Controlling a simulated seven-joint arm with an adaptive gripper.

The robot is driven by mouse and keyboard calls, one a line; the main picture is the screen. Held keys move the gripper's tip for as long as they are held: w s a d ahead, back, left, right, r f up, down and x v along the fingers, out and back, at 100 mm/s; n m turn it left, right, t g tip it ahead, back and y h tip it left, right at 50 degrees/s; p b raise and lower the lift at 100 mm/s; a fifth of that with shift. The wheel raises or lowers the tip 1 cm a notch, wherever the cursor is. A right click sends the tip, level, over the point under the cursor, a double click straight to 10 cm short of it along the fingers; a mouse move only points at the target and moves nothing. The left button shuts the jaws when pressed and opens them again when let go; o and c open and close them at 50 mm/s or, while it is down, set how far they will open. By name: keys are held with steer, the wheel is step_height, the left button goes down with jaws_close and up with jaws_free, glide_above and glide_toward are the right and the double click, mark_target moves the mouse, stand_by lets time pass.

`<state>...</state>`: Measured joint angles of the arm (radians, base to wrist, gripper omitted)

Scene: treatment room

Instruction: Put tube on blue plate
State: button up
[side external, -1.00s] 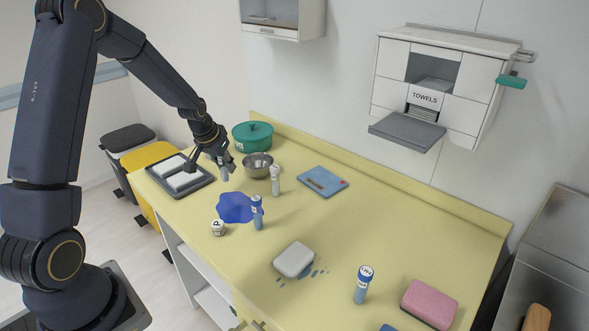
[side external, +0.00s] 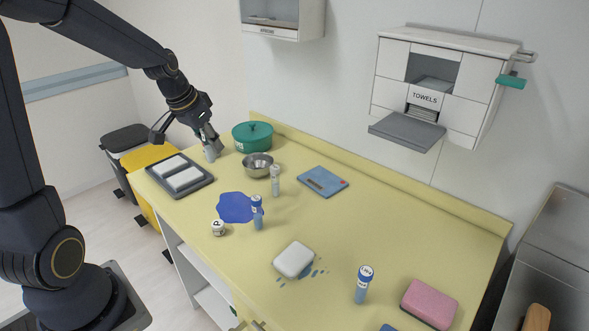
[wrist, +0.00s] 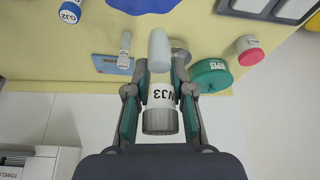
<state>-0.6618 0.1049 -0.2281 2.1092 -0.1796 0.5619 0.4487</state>
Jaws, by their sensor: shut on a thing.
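My gripper (side external: 207,143) is shut on a tube (side external: 210,154) near the far left end of the counter, between the tray and the green pot. In the wrist view the tube (wrist: 160,85) sits between the fingers, with a pale blue body, a white label reading WJ3 and a grey cap. It appears to be held above the counter; the exact height is hard to tell. The blue plate (side external: 234,207) is a flat, dark blue, wavy-edged shape on the counter, nearer the camera than my gripper. Part of the plate (wrist: 143,5) shows at the top of the wrist view.
Two tubes (side external: 257,213) (side external: 275,180) stand by the plate, another (side external: 363,285) farther right. A steel bowl (side external: 258,165), green pot (side external: 252,137) and grey tray (side external: 206,184) are near my gripper. A light blue board (side external: 322,182) lies right.

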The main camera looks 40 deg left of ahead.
steer(key=w+d+m+h, duration=0.1)
steer(key=w+d+m, duration=0.3)
steer(key=w+d, duration=0.5)
steer(key=m+h, duration=0.1)
glide_toward(325, 181)
steer(key=shift+w+d+r, duration=0.15)
steer(key=shift+w+d, duration=0.15)
steer(key=shift+w, duration=0.25)
steer(key=shift+w+f, duration=0.35)
steer(key=shift+f, duration=1.55)
